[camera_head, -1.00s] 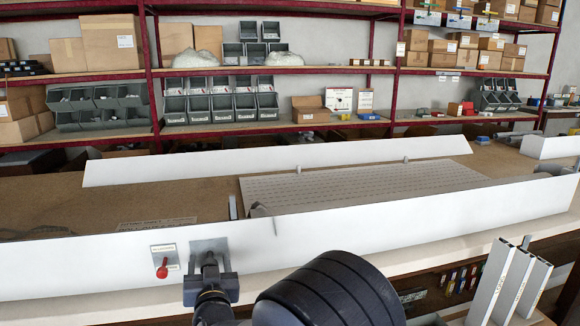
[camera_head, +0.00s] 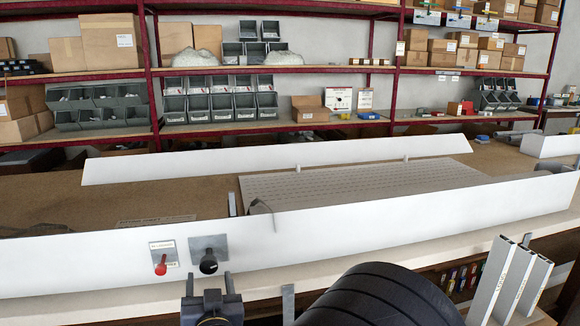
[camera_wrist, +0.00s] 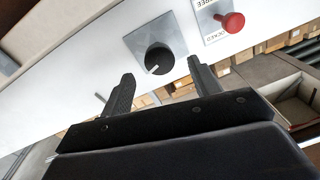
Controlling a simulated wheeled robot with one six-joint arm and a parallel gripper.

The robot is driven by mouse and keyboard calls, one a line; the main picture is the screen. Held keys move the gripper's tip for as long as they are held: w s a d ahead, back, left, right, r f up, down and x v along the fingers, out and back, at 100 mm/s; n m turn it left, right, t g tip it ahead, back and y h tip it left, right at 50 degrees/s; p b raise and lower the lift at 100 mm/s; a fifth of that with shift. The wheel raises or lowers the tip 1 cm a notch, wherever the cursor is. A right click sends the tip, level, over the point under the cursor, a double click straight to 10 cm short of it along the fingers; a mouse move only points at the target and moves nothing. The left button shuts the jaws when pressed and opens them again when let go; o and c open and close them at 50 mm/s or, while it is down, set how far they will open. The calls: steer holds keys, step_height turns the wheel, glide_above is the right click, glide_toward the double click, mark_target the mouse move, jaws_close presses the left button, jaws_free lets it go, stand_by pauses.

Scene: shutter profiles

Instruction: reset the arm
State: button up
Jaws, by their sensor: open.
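My gripper (camera_head: 208,284) is open and empty in the head view, just below and in front of the white panel (camera_head: 100,262). The black knob (camera_head: 208,265) on its grey plate stands directly beyond the fingertips, apart from them. In the wrist view my gripper (camera_wrist: 160,72) has its two dark fingers spread, with the knob (camera_wrist: 159,60) ahead between them.
A perforated grey bed (camera_head: 360,185) lies behind the panel, with a second white panel (camera_head: 280,160) beyond. Upright metal profiles (camera_head: 510,285) stand at the right front. Shelves with grey bins (camera_head: 220,105) and cardboard boxes (camera_head: 110,45) fill the back.

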mark_target(208, 267)
steer(key=x, duration=0.7)
steer(key=shift+w+p, duration=0.25)
steer(key=shift+p, duration=0.1)
steer(key=shift+s+r+n+p, duration=0.2)
steer(key=shift+n+p, duration=0.3)
steer(key=shift+p, duration=0.65)
steer(key=n+p, duration=0.3)
steer(key=p, duration=0.4)
steer(key=shift+n, duration=0.4)
